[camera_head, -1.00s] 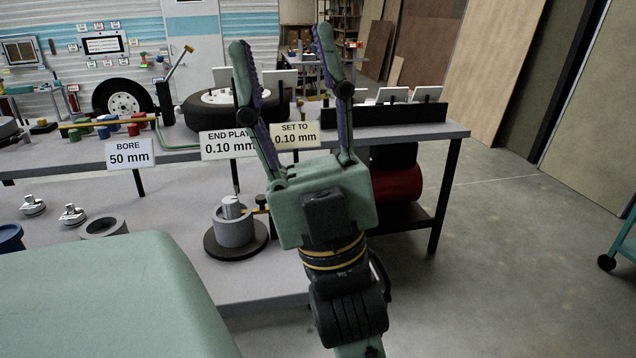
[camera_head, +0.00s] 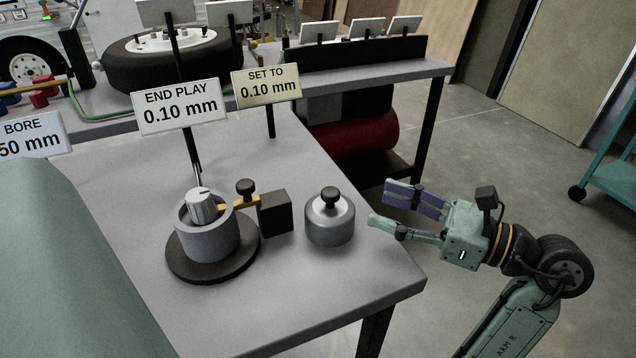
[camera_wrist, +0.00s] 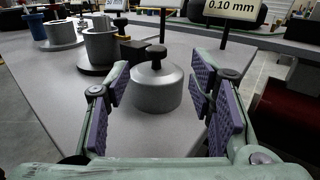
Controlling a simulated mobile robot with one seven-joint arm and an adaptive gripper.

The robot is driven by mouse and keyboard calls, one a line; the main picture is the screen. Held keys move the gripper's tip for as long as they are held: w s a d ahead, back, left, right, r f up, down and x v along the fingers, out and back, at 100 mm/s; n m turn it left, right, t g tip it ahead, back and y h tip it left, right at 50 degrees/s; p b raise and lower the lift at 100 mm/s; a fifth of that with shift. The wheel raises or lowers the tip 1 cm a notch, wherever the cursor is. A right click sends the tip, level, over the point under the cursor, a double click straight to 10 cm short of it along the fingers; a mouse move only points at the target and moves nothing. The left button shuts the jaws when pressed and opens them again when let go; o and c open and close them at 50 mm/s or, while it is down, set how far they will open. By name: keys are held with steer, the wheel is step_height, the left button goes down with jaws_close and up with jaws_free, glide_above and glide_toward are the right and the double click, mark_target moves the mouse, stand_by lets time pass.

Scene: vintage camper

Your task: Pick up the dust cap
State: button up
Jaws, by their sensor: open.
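The dust cap appears to be the grey metal dome with a black knob (camera_head: 330,220), standing upright near the right edge of the bench. In the wrist view the dust cap (camera_wrist: 157,88) sits ahead of and between the fingers. My gripper (camera_head: 393,208) is open and empty, just right of the cap and apart from it, pointing left toward it. In the wrist view my gripper (camera_wrist: 160,112) shows its purple pads on both sides of the view.
A grey hub (camera_head: 208,238) on a dark round base, with a black block (camera_head: 274,213) beside it, stands left of the cap. Sign stands (camera_head: 180,106) rise behind. The bench (camera_head: 330,290) is clear in front of the cap. A teal cart (camera_head: 608,182) stands at far right.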

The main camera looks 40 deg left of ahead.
mark_target(332, 192)
steer(key=p+x, duration=0.1)
steer(key=x, duration=0.4)
steer(key=p+x, duration=0.1)
steer(key=x, duration=0.1)
steer(key=p+x, duration=0.1)
steer(key=x, duration=0.2)
steer(key=shift+s+f, duration=0.2)
steer(key=shift+s, duration=0.05)
jaws_close()
stand_by(0.6)
